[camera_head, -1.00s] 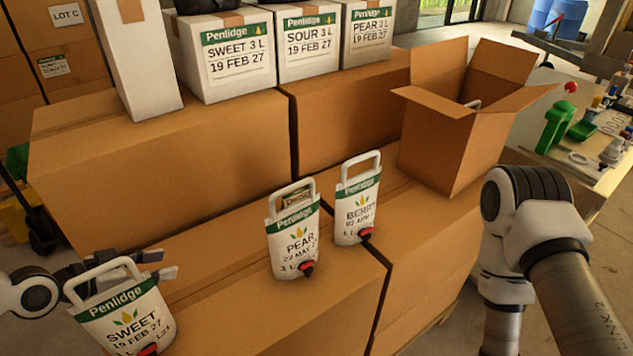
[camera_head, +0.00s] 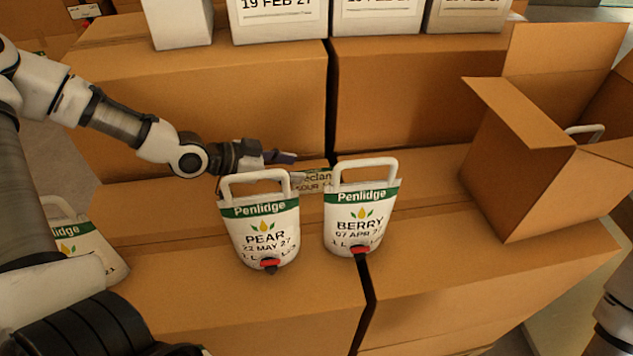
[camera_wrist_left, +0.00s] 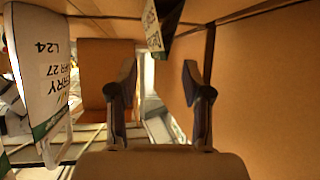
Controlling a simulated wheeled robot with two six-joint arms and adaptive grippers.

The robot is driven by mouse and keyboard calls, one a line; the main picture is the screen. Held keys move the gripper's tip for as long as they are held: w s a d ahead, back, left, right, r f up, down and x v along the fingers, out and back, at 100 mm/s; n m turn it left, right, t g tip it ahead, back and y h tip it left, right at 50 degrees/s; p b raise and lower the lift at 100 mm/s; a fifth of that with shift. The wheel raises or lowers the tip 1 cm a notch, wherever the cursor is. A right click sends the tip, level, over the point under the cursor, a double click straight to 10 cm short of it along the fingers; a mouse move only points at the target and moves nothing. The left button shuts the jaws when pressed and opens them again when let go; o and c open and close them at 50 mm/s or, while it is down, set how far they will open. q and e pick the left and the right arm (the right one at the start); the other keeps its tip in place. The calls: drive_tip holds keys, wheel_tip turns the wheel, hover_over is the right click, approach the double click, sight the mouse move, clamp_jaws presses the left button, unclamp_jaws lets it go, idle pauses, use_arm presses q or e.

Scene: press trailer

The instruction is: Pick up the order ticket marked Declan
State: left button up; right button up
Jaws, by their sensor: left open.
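The order ticket marked Declan (camera_head: 315,180) is a small card with a green band and a partly readable name. In the head view it shows behind and between the PEAR pouch (camera_head: 262,232) and the BERRY pouch (camera_head: 358,220), partly hidden by them. My left gripper (camera_head: 282,157) is open, just behind the PEAR pouch's handle and left of the ticket. In the left wrist view a green-and-white card (camera_wrist_left: 152,25), seen nearly edge-on, lies beyond the open fingers (camera_wrist_left: 160,82); I see no contact. My right gripper is out of view.
The BERRY pouch appears upside down in the left wrist view (camera_wrist_left: 45,70). A SWEET pouch (camera_head: 85,245) is partly behind my left arm. An open carton (camera_head: 530,170) stands at the right. Taller cartons (camera_head: 200,100) stand behind.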

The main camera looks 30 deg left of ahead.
sight(312, 170)
use_arm(q)
drive_tip(key=x, duration=0.4)
drive_tip(key=b+x, duration=0.1)
drive_tip(key=x, duration=0.1)
drive_tip(key=shift+d+r, duration=0.3)
drive_tip(key=shift+s, duration=0.15)
drive_tip(key=shift+c, duration=1.1)
drive_tip(key=c, duration=0.7)
